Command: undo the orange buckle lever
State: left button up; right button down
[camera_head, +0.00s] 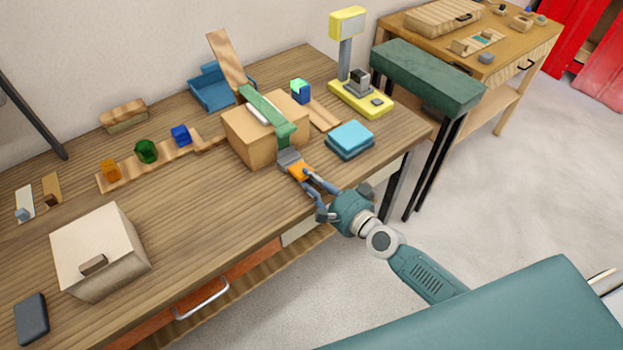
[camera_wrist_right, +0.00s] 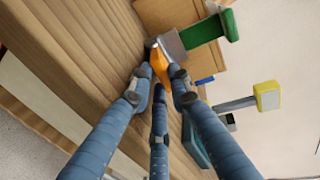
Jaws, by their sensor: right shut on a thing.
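The orange buckle lever (camera_head: 298,171) sits on a grey buckle (camera_head: 289,158) at the end of a green strap (camera_head: 268,113). The strap runs over a tan wooden box (camera_head: 245,138) near the table's front edge. My right gripper (camera_head: 308,178) reaches in from the right, its fingers at the lever. In the right wrist view the orange lever (camera_wrist_right: 159,66) lies between the fingertips (camera_wrist_right: 160,75), which are shut on it. The grey buckle (camera_wrist_right: 172,45) and green strap (camera_wrist_right: 210,30) are just beyond. My left gripper is not in view.
A stack of blue pads (camera_head: 350,138) lies right of the box. A yellow stand (camera_head: 360,98) is behind it. A pale box (camera_head: 98,245) and dark slab (camera_head: 31,318) are at the left. Bare tabletop (camera_head: 200,215) lies between the boxes.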

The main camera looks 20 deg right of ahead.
aim_at(308, 167)
jog(key=r, duration=0.1)
jog(key=w+r+p, duration=0.1)
jog(key=r, duration=0.1)
jog(key=shift+w+r+p, duration=0.1)
jog(key=shift+r+p, duration=0.2)
jog(key=shift+w+a+r+p, duration=0.15)
jog(key=shift+w+r+p, duration=0.1)
jog(key=shift+r+p, duration=0.15)
jog(key=shift+w+a+r+p, duration=0.1)
jog(key=shift+w+r+p, duration=0.15)
jog(key=shift+r, duration=0.2)
jog(key=c, duration=2.2)
grip_release()
jog(key=shift+s+f, duration=0.15)
jog(key=shift+f, duration=0.15)
jog(key=o, duration=0.3)
jog(key=shift+f, duration=0.1)
jog(key=shift+o, duration=0.2)
jog(key=shift+s+f, duration=0.1)
jog(key=shift+f, duration=0.05)
jog(key=shift+s, duration=0.2)
jog(key=v, duration=1.1)
jog(key=shift+s+d, duration=0.15)
jog(key=shift+s, duration=0.15)
